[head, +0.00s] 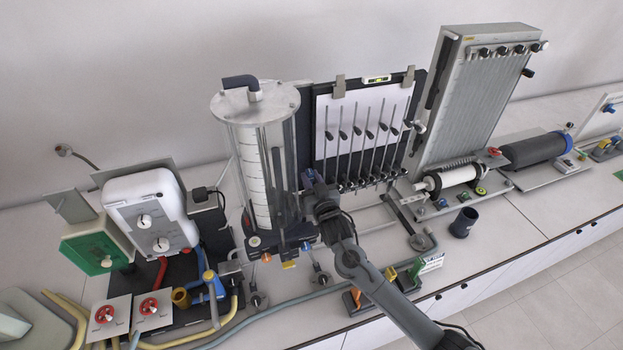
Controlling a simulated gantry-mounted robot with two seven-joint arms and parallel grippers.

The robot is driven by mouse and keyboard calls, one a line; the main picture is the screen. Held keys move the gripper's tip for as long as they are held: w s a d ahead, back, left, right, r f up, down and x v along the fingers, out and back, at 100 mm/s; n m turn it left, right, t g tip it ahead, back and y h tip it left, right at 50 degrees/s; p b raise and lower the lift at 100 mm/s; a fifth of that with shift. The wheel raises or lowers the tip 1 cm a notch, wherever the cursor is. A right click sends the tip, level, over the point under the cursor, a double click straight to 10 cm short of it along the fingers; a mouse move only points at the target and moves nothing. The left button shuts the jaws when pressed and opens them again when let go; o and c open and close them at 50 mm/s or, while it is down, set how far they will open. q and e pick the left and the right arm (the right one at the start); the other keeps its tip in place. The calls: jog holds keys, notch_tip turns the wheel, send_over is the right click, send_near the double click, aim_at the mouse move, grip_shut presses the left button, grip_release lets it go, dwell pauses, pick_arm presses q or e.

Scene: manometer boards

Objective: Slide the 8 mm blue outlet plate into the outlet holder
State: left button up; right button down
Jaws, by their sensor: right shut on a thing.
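My right gripper (313,187) is at the right side of the clear upright cylinder (262,165), in front of the clipboard. It is shut on a small dark-blue piece, which I take for the blue outlet plate; the fingers hide most of it, and its 8 mm size cannot be read. The cylinder stands on a dark base (276,246) with small orange, yellow and blue parts at its front. The outlet holder cannot be clearly made out; my gripper and arm cover part of this area. My left gripper is not in view.
A clipboard with several thin tubes (365,130) stands just behind my right gripper. Coloured plates stand by a small white sign (432,263) near the front edge. A dark cup (463,222) stands on the right. A grey hose (290,303) runs along the front.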

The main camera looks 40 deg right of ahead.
jog(key=shift+f+b, duration=0.45)
jog(key=shift+f, duration=0.45)
jog(key=c, duration=0.8)
grip_release()
jog(key=shift+c, duration=0.2)
jog(key=shift+f, duration=0.1)
jog(key=shift+s, duration=0.1)
jog(key=b+v, duration=0.1)
jog(key=v, duration=0.9)
jog(key=shift+s+a+b, duration=0.2)
jog(key=shift+s+b, duration=0.1)
jog(key=shift+b, duration=0.05)
